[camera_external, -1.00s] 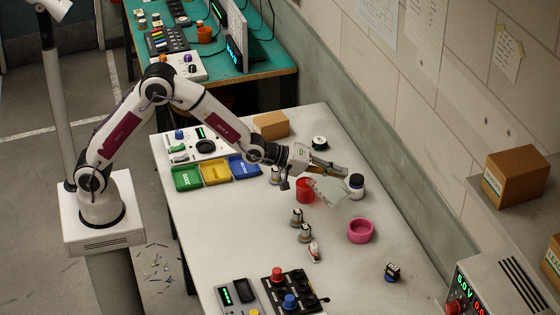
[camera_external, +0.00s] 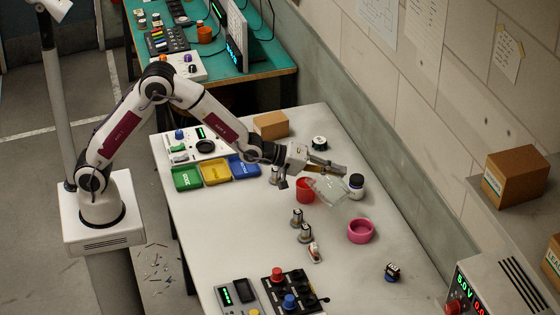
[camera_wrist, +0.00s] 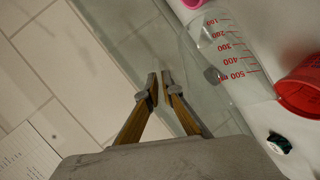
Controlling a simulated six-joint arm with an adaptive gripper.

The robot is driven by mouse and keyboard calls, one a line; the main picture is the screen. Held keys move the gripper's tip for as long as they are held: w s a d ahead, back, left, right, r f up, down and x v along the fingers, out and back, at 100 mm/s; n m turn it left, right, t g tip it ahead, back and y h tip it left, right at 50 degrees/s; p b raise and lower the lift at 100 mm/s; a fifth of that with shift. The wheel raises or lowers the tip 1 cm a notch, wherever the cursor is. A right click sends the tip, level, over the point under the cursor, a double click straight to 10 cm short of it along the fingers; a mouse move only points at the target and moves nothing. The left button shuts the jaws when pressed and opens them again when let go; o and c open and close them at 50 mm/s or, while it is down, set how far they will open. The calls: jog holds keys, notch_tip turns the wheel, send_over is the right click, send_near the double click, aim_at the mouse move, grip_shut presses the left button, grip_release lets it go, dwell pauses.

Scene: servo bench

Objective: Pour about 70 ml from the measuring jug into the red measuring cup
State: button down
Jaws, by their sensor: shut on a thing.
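The clear measuring jug (camera_external: 329,192) is tilted in the air beside and partly in front of the red measuring cup (camera_external: 304,193), which stands upright on the bench. My gripper (camera_external: 338,168) is shut on the jug. In the wrist view, my gripper's fingers (camera_wrist: 160,90) are close together against the jug, whose wall (camera_wrist: 222,62) carries red marks from 100 to 500. The red cup also shows at the right edge of the wrist view (camera_wrist: 301,86). I cannot make out the liquid level in the jug or anything inside the cup.
A dark-lidded bottle (camera_external: 356,186) stands just right of the jug. A pink bowl (camera_external: 360,231) sits nearer the front. The front right bench is mostly clear.

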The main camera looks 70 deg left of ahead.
aim_at(346, 194)
jog(key=shift+s+a+r+n+t+h+b, duration=0.2)
jog(key=shift+a+r+n+t+h+b, duration=0.1)
jog(key=shift+a+r+h+b, duration=0.25)
dwell(1.6)
jog(key=shift+w+d+f+y, duration=0.25)
jog(key=shift+d+f+y, duration=0.3)
jog(key=shift+d, duration=0.15)
jog(key=shift+w+d+f+m+g+y, duration=0.1)
jog(key=shift+w+d+m+g+y, duration=0.25)
jog(key=shift+d+m+g, duration=0.35)
jog(key=shift+w+d+f+m+g+y, duration=0.1)
jog(key=shift+d+f+m+g+y, duration=0.15)
jog(key=shift+f, duration=0.3)
jog(key=shift+w+d+f+m+g+y, duration=0.25)
jog(key=shift+d+f+m+g+y, duration=0.15)
jog(key=shift+f, duration=0.3)
jog(key=shift+w+d+f+m+g+y, duration=0.25)
jog(key=shift+d+f, duration=0.2)
jog(key=shift+f, duration=0.25)
dwell(1.6)
jog(key=shift+w+d+f+y+p, duration=0.15)
jog(key=shift+d+y+p, duration=0.1)
jog(key=shift+d, duration=0.1)
jog(key=shift+w+d+f+y+p, duration=0.1)
jog(key=shift+w+d+y, duration=0.1)
jog(key=shift+d, duration=0.1)
